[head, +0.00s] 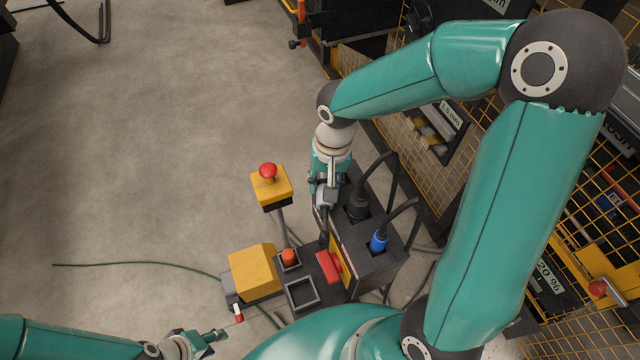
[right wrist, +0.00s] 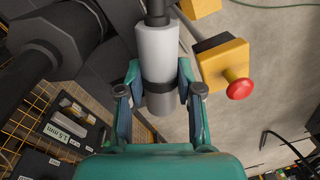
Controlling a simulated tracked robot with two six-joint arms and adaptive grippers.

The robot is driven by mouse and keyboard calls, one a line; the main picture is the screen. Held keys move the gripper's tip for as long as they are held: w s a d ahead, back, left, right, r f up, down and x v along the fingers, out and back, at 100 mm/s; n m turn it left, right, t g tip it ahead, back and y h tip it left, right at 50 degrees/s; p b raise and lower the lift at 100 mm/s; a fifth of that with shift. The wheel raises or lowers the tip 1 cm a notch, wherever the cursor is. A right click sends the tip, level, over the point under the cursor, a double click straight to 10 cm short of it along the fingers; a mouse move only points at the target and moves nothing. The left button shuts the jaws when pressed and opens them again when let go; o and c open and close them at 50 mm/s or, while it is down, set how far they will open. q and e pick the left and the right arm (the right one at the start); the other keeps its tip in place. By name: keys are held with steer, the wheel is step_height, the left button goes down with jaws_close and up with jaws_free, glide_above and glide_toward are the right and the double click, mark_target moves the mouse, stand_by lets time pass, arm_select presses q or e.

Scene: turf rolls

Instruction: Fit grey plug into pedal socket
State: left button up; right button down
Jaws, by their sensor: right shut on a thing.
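The grey plug (head: 326,197) is in my right gripper (head: 327,184), at the left edge of a black socket box (head: 375,268). In the right wrist view, the plug (right wrist: 158,50) is a light grey cylinder with a dark band, between the fingers of the right gripper (right wrist: 158,78). Its black cable leaves at the top of that view. A yellow-covered unit (head: 253,270), perhaps the pedal, stands lower left of the box. I cannot make out which opening is the pedal socket. My left gripper (head: 220,334) is low, near a small red-and-white part (head: 238,313); its jaw gap is unclear.
A black plug (head: 358,207) and a blue plug (head: 378,242) stand in the box, their cables arching up. A yellow post with a red button (head: 268,172) stands left of the right gripper. Yellow mesh (head: 480,150) borders the right. Open floor lies left.

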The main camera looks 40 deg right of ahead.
steer(key=shift+f+b, duration=0.3)
steer(key=c, duration=0.8)
jaws_free()
steer(key=shift+o, duration=0.2)
step_height(320, 180, up, 17)
steer(key=shift+s+d+p, duration=0.2)
steer(key=shift+s+p, duration=0.1)
steer(key=shift+s, duration=0.05)
